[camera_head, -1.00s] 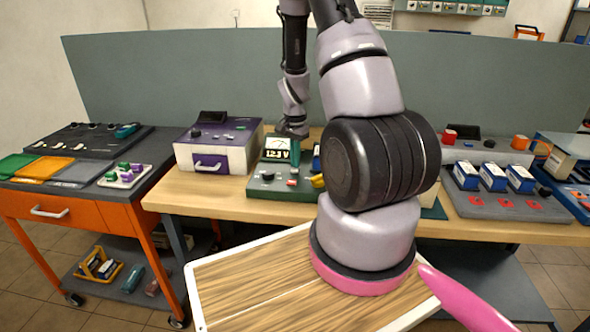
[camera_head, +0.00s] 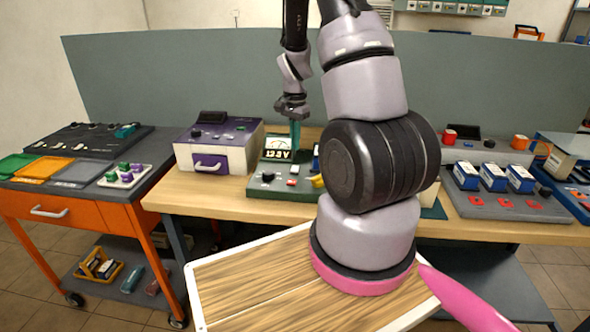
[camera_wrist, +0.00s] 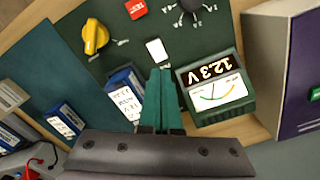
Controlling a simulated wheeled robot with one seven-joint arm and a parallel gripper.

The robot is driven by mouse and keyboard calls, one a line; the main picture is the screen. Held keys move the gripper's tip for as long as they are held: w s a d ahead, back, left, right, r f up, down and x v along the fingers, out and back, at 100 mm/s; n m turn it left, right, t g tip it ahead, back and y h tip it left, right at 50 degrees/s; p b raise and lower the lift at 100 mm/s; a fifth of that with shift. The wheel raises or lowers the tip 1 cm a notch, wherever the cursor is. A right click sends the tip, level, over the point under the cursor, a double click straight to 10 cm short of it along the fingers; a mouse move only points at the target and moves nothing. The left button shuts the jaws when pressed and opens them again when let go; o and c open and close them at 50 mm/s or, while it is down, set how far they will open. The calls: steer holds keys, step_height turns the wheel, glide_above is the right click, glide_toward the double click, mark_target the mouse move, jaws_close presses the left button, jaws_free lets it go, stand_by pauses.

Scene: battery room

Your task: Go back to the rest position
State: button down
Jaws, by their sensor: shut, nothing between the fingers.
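My gripper (camera_head: 295,146) hangs over the back of the green tester panel (camera_head: 262,190), close to the meter, in the head view. Its teal fingers are together with nothing between them. In the wrist view the shut fingers (camera_wrist: 161,75) point at the panel, near a white switch (camera_wrist: 157,51). The meter (camera_wrist: 213,88) reads 12.3 V and stands beside the fingers. A blue and white battery (camera_wrist: 124,97) sits on their other side. A yellow knob (camera_wrist: 95,37) and a red button (camera_wrist: 136,8) are also on the panel.
A purple and white box (camera_head: 217,147) stands left of the panel on the wooden bench (camera_head: 200,200). A grey tray (camera_head: 500,205) with several batteries lies to the right. An orange cart (camera_head: 75,212) stands at left, and a grey partition (camera_head: 180,75) rises behind.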

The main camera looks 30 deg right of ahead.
steer(key=shift+r, duration=0.3)
steer(key=s+a+r+n+t, duration=0.1)
steer(key=s+a+r, duration=0.15)
steer(key=r, duration=0.45)
steer(key=s+a+r+n+t+y, duration=0.1)
steer(key=a+r+n, duration=0.15)
steer(key=r, duration=0.45)
steer(key=s+a+r+n+t, duration=0.1)
steer(key=s+a+r+t, duration=0.15)
steer(key=r, duration=0.35)
steer(key=s+a+r+n+t+y, duration=0.1)
steer(key=s+a+r+n, duration=0.3)
steer(key=s+r, duration=0.7)
steer(key=s+a+t, duration=0.1)
steer(key=s+a, duration=0.1)
steer(key=shift+s+r+t, duration=0.35)
steer(key=shift+d, duration=0.1)
